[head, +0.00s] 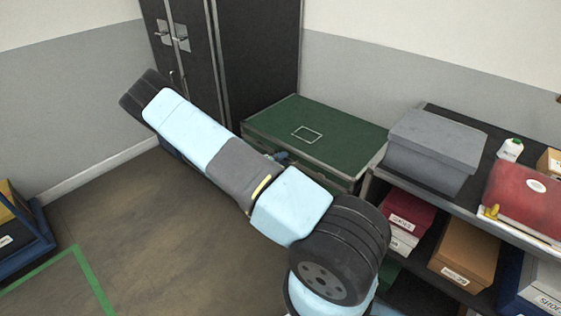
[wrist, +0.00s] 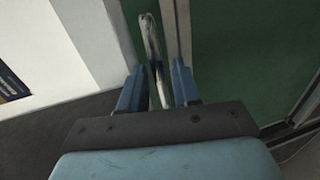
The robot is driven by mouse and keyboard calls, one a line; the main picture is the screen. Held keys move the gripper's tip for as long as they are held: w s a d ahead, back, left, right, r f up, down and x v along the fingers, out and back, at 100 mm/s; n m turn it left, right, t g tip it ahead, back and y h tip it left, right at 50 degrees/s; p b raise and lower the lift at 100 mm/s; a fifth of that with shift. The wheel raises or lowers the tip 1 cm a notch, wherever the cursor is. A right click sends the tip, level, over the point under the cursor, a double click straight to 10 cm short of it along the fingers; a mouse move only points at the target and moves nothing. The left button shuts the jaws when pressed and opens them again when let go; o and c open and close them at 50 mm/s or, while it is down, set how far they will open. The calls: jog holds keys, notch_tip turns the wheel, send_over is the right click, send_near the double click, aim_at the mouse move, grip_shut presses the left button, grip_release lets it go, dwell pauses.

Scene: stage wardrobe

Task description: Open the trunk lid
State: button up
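The green trunk lid (head: 345,135) has metal edging and a pale rectangle on top. It lies shut on the trunk beside the black cabinet. My arm crosses in front and hides much of the trunk's front. My gripper (head: 280,157) is at the front edge of the trunk, mostly hidden behind my arm in the head view. In the wrist view my gripper (wrist: 157,82) has its two blue fingers apart, one on each side of a shiny metal handle (wrist: 151,40). Gaps show between the handle and both fingers. Green panel and metal edging lie just beyond.
A dark cabinet (head: 262,60) stands left of the trunk. A shelf on the right holds a grey lidded box (head: 433,145), a red case (head: 525,200), a white bottle (head: 510,150) and shoe boxes. Open floor (head: 150,235) lies at the left, with a blue-framed bin (head: 40,235) at the edge.

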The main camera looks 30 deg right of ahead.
grip_shut()
